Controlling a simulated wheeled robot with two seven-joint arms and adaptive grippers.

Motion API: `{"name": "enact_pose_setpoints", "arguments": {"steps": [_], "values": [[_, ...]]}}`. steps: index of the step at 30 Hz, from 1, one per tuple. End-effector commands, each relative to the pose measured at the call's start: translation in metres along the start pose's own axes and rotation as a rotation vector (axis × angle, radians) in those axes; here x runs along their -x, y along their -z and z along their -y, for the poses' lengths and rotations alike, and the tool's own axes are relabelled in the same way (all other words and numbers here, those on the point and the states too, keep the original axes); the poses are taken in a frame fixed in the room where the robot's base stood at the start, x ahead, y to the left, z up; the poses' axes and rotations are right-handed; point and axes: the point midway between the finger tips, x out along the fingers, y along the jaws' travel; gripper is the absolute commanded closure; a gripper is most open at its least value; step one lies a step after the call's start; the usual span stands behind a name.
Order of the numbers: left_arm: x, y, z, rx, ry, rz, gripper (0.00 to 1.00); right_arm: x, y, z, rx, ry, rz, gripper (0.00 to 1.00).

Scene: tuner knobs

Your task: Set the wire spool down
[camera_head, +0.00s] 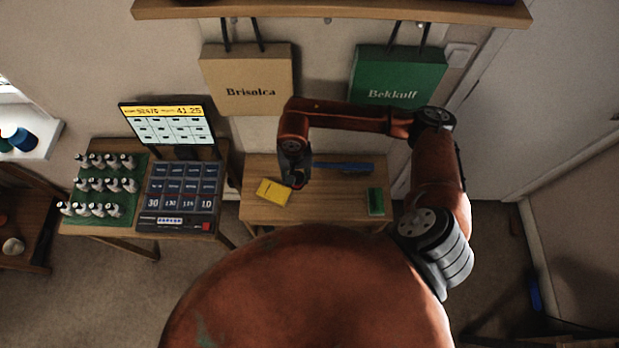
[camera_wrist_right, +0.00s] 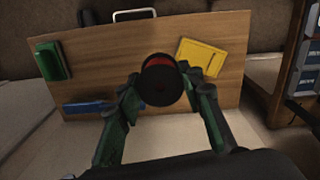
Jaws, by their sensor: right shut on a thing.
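The wire spool (camera_wrist_right: 160,80) shows in the right wrist view as a dark round flange with a little red behind it. It sits between the fingertips of my right gripper (camera_wrist_right: 162,88), which is shut on it. In the head view my right gripper (camera_head: 296,181) points down over the small wooden table (camera_head: 262,211), just right of a yellow item. The spool is mostly hidden by the gripper there. The bare tabletop also shows behind the spool in the wrist view (camera_wrist_right: 110,65); I cannot tell the exact gap between them. My left gripper is not in view.
On the table lie a yellow item (camera_head: 273,192), a blue item (camera_head: 343,167) and a green block (camera_head: 376,201). Bare wood lies between the gripper and the green block. A till (camera_head: 178,200) and a green mat of bottles stand left. Two bags hang behind.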

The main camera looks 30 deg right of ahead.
Motion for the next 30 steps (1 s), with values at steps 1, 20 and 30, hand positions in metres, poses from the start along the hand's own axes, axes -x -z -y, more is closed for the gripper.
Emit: {"name": "enact_pose_setpoints", "arguments": {"steps": [1, 20, 30], "values": [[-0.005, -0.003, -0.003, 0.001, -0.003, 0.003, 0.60, -0.008, -0.009, -0.001, -0.095, 0.000, 0.004, 0.91], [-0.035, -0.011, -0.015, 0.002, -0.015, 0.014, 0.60, -0.063, -0.064, -0.005, -1.507, -0.034, 0.002, 0.91], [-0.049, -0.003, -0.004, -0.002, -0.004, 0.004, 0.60, -0.081, -0.098, -0.027, -2.227, -0.018, 0.002, 0.91]]}}
